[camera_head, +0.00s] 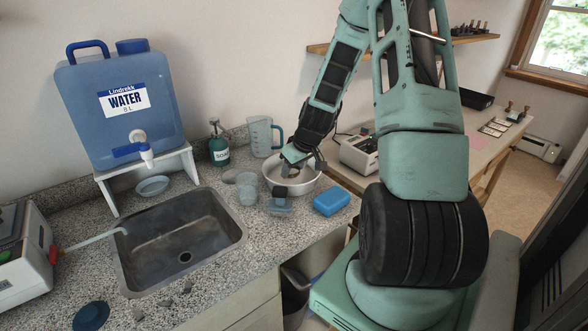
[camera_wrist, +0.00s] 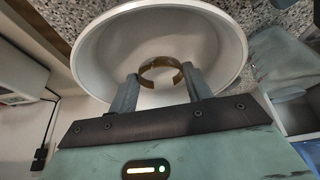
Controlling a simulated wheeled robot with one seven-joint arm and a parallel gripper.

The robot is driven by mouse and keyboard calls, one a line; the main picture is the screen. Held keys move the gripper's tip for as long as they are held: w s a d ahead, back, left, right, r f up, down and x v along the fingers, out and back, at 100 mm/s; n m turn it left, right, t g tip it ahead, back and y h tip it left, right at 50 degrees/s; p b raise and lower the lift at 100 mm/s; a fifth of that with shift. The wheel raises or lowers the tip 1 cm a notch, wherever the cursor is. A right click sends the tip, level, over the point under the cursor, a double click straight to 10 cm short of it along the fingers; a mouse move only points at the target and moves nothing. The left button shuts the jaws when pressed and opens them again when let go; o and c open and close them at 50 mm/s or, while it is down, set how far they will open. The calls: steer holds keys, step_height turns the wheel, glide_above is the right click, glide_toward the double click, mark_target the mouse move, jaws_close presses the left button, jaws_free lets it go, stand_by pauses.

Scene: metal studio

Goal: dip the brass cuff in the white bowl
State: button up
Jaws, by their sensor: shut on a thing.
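The white bowl (camera_head: 307,188) stands on the speckled counter to the right of the sink. It fills the upper middle of the wrist view (camera_wrist: 95,52), where its wide rim surrounds my fingers. My gripper (camera_head: 302,166) points down over the bowl. In the wrist view my gripper (camera_wrist: 160,80) is shut on the brass cuff (camera_wrist: 158,62), a thin open band held between the two fingertips within the bowl's outline. I cannot tell whether the cuff touches the bowl's bottom or any liquid. The cuff is too small to make out clearly in the head view.
A clear cup (camera_head: 247,189), a lidded container (camera_head: 279,206) and a blue box (camera_head: 331,202) stand close in front of the bowl. A measuring jug (camera_head: 261,137) and soap bottle (camera_head: 219,150) stand behind. The sink (camera_head: 185,245) and blue water tank (camera_head: 122,105) are left.

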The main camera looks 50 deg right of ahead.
steer(key=shift+f+b, duration=0.6)
steer(key=shift+b, duration=0.3)
stand_by(2.7)
steer(key=shift+r, duration=0.15)
stand_by(0.3)
step_height(320, 180, up, 8)
steer(key=p, duration=0.6)
steer(key=shift+p, duration=0.35)
stand_by(1.8)
stand_by(0.5)
stand_by(0.3)
